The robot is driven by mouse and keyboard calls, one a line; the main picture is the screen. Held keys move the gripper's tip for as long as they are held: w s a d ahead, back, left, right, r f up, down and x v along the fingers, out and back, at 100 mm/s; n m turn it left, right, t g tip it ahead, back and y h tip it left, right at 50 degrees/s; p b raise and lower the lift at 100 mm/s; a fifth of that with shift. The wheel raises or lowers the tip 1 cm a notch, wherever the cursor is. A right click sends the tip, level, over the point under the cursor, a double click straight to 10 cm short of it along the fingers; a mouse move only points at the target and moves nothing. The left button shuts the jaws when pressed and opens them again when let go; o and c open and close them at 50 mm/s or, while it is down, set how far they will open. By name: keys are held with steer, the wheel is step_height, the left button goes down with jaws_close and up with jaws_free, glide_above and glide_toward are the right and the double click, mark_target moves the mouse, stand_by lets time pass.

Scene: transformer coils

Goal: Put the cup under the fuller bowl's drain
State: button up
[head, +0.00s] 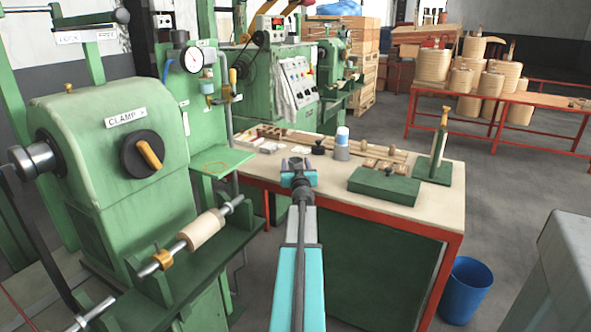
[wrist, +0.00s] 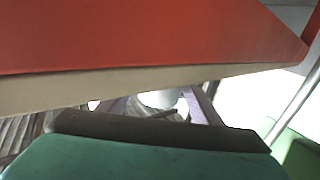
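My gripper (head: 298,163) is over the workbench's near left edge, its two purple-grey fingers apart. In the wrist view the fingers flank a pale rounded shape that I cannot identify. On the green machine's panel, below a round dial gauge (head: 193,60), hangs a small bowl with blue parts (head: 208,86). A yellow-topped fitting (head: 232,77) is to its right. Liquid levels and drains are too small to tell. No cup is clearly recognisable. A grey cylinder with a white and blue top (head: 342,143) stands on the bench, right of my gripper.
The workbench (head: 440,205) also carries a green box (head: 385,186), wooden pieces and a green stand (head: 435,155). A small green shelf (head: 222,162) juts out below the gauge panel. A blue bin (head: 466,290) stands on the floor at right.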

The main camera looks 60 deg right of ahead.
steer(key=c, duration=0.9)
steer(key=shift+r, duration=0.15)
